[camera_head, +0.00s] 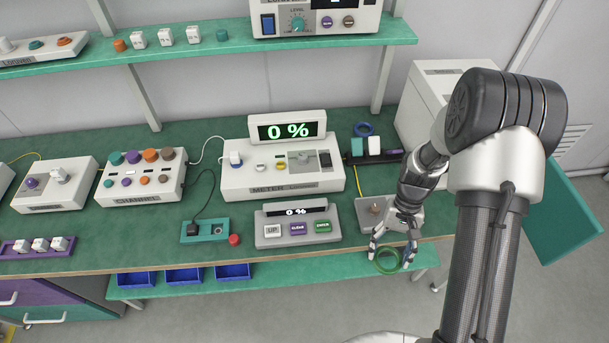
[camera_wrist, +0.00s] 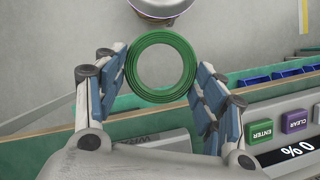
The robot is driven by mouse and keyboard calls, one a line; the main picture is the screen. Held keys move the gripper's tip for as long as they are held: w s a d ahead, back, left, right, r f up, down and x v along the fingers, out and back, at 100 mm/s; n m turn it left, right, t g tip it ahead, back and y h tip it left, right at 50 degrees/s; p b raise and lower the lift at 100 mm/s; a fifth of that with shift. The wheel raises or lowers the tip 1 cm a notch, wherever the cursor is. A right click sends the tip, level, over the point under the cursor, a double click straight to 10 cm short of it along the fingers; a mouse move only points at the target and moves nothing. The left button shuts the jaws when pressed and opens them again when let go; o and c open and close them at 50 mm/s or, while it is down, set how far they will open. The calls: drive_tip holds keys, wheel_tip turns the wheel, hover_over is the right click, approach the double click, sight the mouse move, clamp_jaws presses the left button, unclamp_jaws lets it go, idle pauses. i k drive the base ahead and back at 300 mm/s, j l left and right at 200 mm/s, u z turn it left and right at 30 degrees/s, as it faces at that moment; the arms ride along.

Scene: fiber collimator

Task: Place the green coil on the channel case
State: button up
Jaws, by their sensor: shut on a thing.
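The green coil (camera_head: 388,261) is a flat ring held at the end of my arm, at the front edge of the bench on the right. My gripper (camera_head: 393,255) is shut on it. In the wrist view the coil (camera_wrist: 160,67) sits between the two blue-padded fingers of my gripper (camera_wrist: 160,75), with its open middle facing the camera. The channel case (camera_head: 140,178) is a white box labelled CHANNEL with several coloured knobs on its top. It stands on the left part of the bench, well away from my gripper.
Between them stand the meter case (camera_head: 240,180) with its display, a grey button panel (camera_head: 298,229) and a small teal box (camera_head: 205,231) with a black plug. A shelf (camera_head: 200,50) runs above. Blue bins (camera_head: 185,275) sit below the front edge.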

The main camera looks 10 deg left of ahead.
sight(131, 239)
drive_tip(key=j+u, duration=0.15)
drive_tip(key=u, duration=0.25)
drive_tip(key=j+u, duration=0.1)
drive_tip(key=u, duration=0.3)
drive_tip(key=j+u, duration=0.1)
drive_tip(key=u, duration=0.3)
drive_tip(key=i+j+u, duration=0.1)
drive_tip(key=u, duration=0.3)
drive_tip(key=i+j+u, duration=0.35)
drive_tip(key=i+j, duration=0.25)
drive_tip(key=i+j+u, duration=0.3)
drive_tip(key=i+j, duration=0.2)
drive_tip(key=i, duration=0.15)
